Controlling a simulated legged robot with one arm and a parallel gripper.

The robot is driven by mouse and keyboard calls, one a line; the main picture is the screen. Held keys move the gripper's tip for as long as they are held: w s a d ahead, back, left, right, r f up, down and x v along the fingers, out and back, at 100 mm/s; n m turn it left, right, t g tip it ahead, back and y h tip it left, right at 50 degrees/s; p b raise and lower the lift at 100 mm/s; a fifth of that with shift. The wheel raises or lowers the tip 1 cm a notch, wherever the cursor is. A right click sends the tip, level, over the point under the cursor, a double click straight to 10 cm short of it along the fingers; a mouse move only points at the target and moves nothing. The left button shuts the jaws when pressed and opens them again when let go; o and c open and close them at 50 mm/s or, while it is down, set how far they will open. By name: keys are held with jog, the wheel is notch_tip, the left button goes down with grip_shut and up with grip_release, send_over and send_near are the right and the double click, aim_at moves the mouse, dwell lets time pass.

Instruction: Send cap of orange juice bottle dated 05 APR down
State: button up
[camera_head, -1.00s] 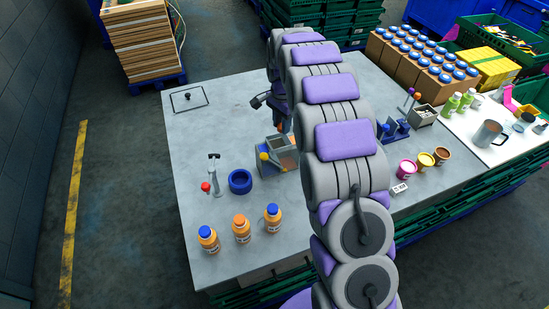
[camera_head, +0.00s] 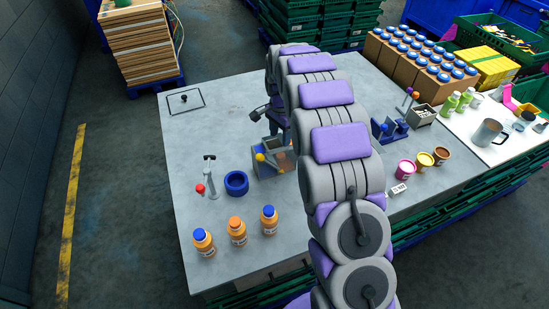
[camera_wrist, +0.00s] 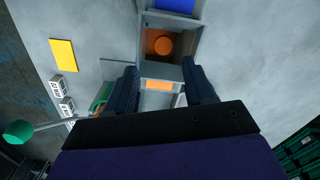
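Three orange juice bottles stand upright at the table's front left in the head view: a left one with a blue cap (camera_head: 203,244), a middle one with an orange cap (camera_head: 237,233) and a right one with a blue cap (camera_head: 269,222). Their dates are too small to read. My gripper (camera_wrist: 159,67) is open in the wrist view, its two dark fingers apart with nothing seen held. Beyond the fingertips is a grey box (camera_wrist: 143,62) with an orange compartment holding a round orange thing, and a blue compartment (camera_wrist: 175,5).
Tins (camera_head: 424,161) stand at the right. A green knob on a rod (camera_wrist: 18,132) shows in the wrist view.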

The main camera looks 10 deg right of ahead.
jog(key=shift+o, duration=0.5)
notch_tip(320, 180, up, 17)
jog(key=p, duration=0.2)
jog(key=shift+r, duration=0.15)
dwell(0.3)
